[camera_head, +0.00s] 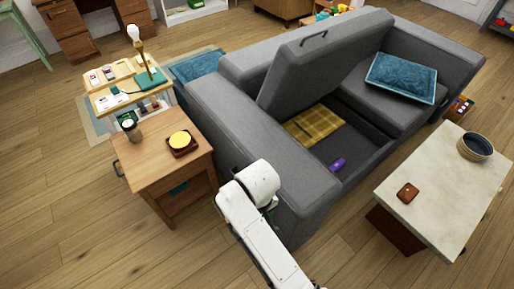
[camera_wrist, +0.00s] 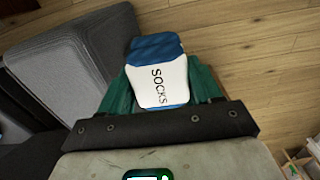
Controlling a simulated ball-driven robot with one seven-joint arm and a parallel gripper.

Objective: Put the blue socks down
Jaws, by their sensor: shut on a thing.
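The blue socks (camera_wrist: 158,47) are a bundle with a white band that reads SOCKS. In the wrist view my gripper (camera_wrist: 162,84) is shut on them, one green finger on each side. Floorboards and grey sofa upholstery show beyond the socks, so they appear held in the air. In the head view my white arm reaches to the sofa's near left end. My gripper and the socks are hidden there.
The grey sofa (camera_head: 225,120) has a raised seat lid (camera_head: 320,57) over an open compartment holding a yellow plaid cloth (camera_head: 315,124) and a purple item (camera_head: 337,164). A wooden side table (camera_head: 155,160) stands left. A pale-topped coffee table (camera_head: 440,195) stands right.

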